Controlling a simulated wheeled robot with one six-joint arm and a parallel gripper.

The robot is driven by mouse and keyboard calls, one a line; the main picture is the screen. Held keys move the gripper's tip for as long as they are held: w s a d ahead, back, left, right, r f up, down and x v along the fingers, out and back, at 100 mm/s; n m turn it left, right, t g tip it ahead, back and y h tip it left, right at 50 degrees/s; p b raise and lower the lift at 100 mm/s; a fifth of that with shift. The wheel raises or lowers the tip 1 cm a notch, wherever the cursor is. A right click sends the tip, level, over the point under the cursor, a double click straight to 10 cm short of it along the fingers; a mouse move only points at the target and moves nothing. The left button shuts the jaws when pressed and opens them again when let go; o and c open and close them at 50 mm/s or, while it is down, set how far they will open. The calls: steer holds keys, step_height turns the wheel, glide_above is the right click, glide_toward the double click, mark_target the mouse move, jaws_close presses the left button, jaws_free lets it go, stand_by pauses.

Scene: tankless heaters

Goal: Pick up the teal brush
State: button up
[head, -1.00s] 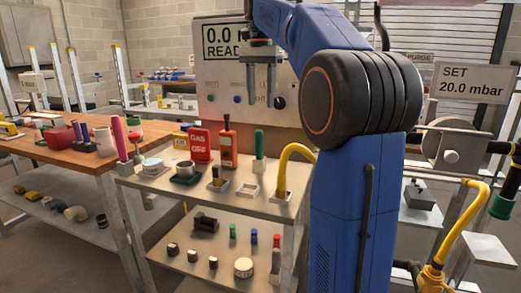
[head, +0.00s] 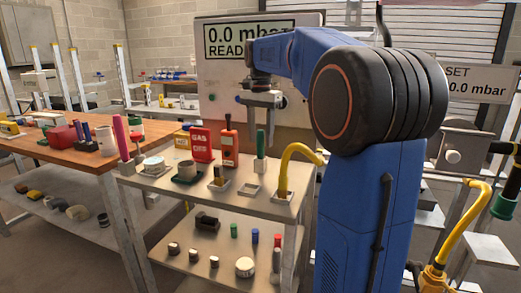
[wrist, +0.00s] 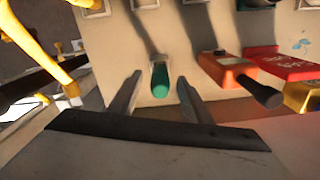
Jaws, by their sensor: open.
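The teal brush (head: 260,146) stands upright in a small holder on the top of the grey metal cart, handle up. My gripper (head: 262,131) is open above the brush, its fingers pointing down on either side of the handle's line. In the wrist view, the brush's teal handle (wrist: 160,82) shows between the two spread fingertips of my gripper (wrist: 160,77). I see no finger touching it. The lower part of the brush is hard to make out in the wrist view.
On the cart top (head: 228,203), an orange-red tool (head: 229,146) and a red gas box (head: 201,145) stand left of the brush. A yellow curved hose (head: 300,150) rises close on its right. The grey display panel (head: 222,80) stands behind.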

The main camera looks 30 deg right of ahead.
mark_target(261, 151)
steer(key=shift+f, duration=1.15)
jaws_close()
